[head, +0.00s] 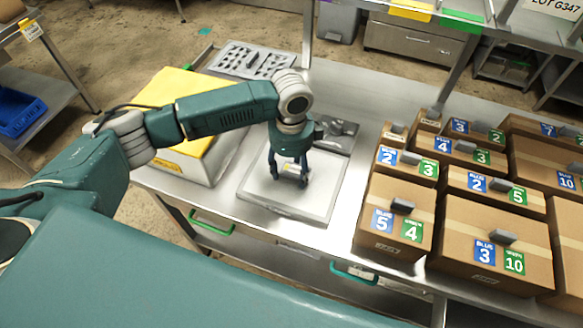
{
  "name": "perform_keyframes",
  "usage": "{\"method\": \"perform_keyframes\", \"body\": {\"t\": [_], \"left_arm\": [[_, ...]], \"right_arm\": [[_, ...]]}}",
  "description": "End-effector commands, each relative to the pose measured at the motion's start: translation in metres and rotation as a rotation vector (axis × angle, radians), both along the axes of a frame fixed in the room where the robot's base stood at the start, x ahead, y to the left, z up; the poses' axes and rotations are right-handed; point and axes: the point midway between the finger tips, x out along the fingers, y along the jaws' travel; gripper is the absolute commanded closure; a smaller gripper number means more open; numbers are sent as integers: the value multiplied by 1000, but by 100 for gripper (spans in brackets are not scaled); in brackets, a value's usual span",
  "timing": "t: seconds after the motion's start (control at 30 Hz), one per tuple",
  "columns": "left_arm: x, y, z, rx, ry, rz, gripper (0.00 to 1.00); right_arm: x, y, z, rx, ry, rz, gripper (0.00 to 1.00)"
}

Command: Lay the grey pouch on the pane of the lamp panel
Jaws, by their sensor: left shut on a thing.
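The lamp panel (313,206) is a flat, light grey box with a pale top pane, lying on the steel bench in the middle of the head view. My left gripper (290,181) points down over the pane. It is shut on the grey pouch (292,169), of which only a small pale grey part shows between the fingers. The fingers and wrist hide the rest. I cannot tell whether the pouch touches the pane. My right gripper is not in view.
A dark grey tray (342,131) lies behind the panel. A yellow-topped box (190,90) stands left, under my left arm, with a perforated grey tray (250,60) behind it. Several cardboard cartons with blue and green number labels (395,215) crowd the bench's right side.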

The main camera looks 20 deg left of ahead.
Motion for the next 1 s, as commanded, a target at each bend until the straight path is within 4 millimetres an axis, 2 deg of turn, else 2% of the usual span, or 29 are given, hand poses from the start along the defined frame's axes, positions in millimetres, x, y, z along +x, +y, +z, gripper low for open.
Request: {"method": "perform_keyframes", "body": {"t": [0.17, 0.2, 0.3, 0.57, 0.7, 0.87, 1.0], "left_arm": [[0, 0, -2, -1, 0, 0, 71], [0, 0, -3, -1, 0, 0, 43], [0, 0, -2, -1, -1, 0, 26], [0, 0, -2, -1, 0, 0, 26], [1, 0, 5, -1, -2, 0, 26], [2, -1, 31, -3, -6, 0, 26], [2, -1, 63, -2, -6, 0, 26]], "right_arm": [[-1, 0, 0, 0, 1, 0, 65], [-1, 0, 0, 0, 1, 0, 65], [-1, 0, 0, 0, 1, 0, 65], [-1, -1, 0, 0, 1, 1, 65], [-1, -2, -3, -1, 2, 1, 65], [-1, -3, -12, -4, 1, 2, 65], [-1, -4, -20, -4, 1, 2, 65]]}}
